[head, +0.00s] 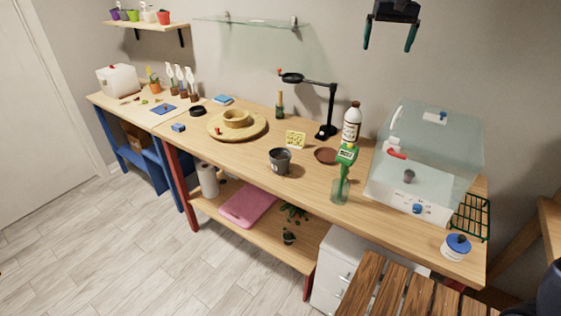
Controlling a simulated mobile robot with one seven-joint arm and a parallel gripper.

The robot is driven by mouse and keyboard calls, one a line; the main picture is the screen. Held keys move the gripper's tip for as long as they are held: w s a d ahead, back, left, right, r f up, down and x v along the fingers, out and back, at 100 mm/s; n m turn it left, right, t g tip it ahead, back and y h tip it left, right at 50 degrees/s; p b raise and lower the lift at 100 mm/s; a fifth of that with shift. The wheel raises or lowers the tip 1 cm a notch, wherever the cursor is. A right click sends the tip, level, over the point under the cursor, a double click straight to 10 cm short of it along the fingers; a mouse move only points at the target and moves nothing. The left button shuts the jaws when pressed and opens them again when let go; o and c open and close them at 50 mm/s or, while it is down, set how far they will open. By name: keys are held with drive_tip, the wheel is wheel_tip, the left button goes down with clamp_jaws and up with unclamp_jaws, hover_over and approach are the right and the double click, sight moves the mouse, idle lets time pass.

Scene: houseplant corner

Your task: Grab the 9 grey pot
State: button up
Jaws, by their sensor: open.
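A dark grey pot (280,162) stands upright on the wooden bench, left of a reddish-brown saucer. A small pale mark shows on its front, too small to read. Another small grey pot-like thing (409,176) is inside the clear-lidded box at the right. My gripper (388,48) hangs at the top right of the head view, well above the bench and apart from both. Its two fingers are spread with nothing between them.
Near the dark grey pot are a yellow sponge-like block (295,139), the saucer (326,156) and a green-topped bottle (343,175). The clear-lidded box (425,155) fills the right.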

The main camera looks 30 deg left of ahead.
drive_tip(key=s+a+f+n, duration=0.1)
drive_tip(key=s+a+f, duration=0.15)
drive_tip(key=a, duration=0.55)
drive_tip(key=s+a+f, duration=0.2)
drive_tip(key=s+a, duration=0.1)
drive_tip(key=a, duration=0.5)
drive_tip(key=n+g, duration=0.1)
hover_over(280, 158)
wheel_tip(280, 158, down, 5)
drive_tip(key=shift+h, duration=0.4)
drive_tip(key=shift+s+d+f, duration=0.1)
drive_tip(key=shift+f, duration=8.85)
drive_tip(key=shift+s+d+f, duration=0.1)
drive_tip(key=shift+f, duration=8.85)
drive_tip(key=c, duration=1.1)
